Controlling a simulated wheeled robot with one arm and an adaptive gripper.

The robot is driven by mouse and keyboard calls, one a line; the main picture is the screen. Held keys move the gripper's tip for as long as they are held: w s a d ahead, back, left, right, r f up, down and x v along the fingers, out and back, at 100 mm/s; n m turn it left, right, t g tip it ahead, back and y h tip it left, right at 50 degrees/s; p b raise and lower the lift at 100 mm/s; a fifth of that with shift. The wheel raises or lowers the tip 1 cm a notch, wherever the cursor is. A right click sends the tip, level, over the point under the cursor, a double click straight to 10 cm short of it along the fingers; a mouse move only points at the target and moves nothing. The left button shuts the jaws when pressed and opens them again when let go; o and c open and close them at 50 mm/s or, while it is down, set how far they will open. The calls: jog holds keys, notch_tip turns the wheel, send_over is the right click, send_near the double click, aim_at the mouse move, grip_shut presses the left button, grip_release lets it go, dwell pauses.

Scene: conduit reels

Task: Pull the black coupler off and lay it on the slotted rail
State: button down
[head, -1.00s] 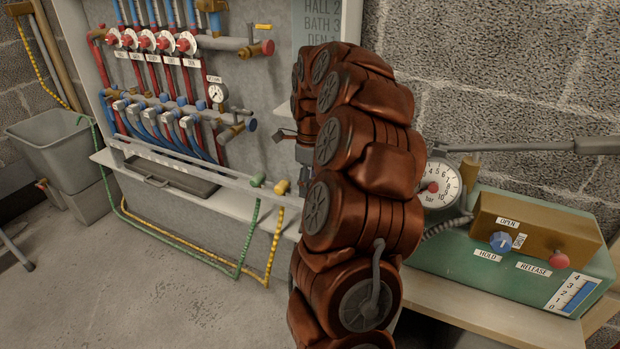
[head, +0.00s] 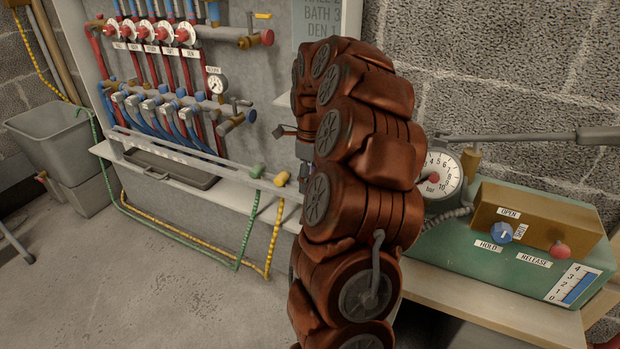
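I cannot make out the black coupler; my copper-coloured arm covers the middle of the head view. A pale rail (head: 200,158) runs along the front of the shelf below the pipe manifold; it looks like the slotted rail. A green coupler (head: 257,171) and a yellow coupler (head: 281,179) sit at its right end, with hoses of the same colours hanging below. My gripper (head: 283,131) is mostly hidden behind my arm. Only a small dark part shows left of the arm, above the rail's right end. Whether it is open or holds anything cannot be seen.
A dark tray (head: 171,168) lies on the shelf behind the rail. On the right, a green pump box (head: 455,250) with a dial gauge (head: 440,178) and a lever (head: 540,136) stands on a wooden bench. A grey bin (head: 50,135) stands at left. The floor between is open.

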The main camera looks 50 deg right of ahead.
jog(key=shift+f, duration=0.2)
jog(key=shift+c, duration=1.4)
grip_release()
jog(key=shift+r, duration=0.1)
notch_tip(320, 180, up, 7)
jog(key=shift+d+r, duration=0.1)
jog(key=shift+r, duration=0.05)
